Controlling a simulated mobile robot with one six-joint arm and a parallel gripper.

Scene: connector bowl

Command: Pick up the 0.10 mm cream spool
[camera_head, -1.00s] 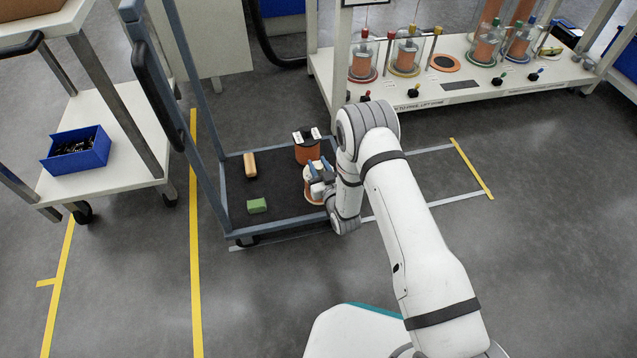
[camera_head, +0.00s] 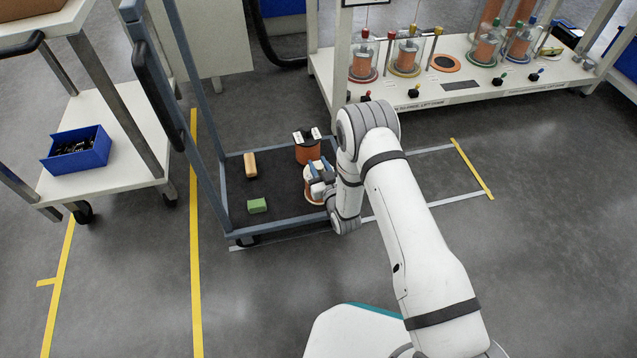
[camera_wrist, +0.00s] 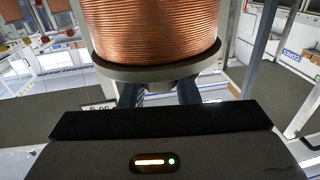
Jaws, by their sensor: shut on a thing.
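A spool with a cream top and copper winding (camera_head: 312,175) is on the dark deck of the blue-grey cart, near its right side. My gripper (camera_head: 319,172) is at this spool with its blue fingers shut on its upper part. In the wrist view a copper-wound spool (camera_wrist: 155,35) with a pale grey-cream flange fills the top middle. The gripper's fingers (camera_wrist: 160,93) meet it just below that flange. I cannot read a size label on it. Whether the spool touches the deck is hard to tell.
A second copper spool with a black-and-white top (camera_head: 307,149) stands just behind. A tan block (camera_head: 250,164) and a green block (camera_head: 257,206) lie on the cart deck (camera_head: 275,185). The cart's frame (camera_head: 285,225) borders it. A white rack (camera_head: 440,95) with several spools stands at the back right.

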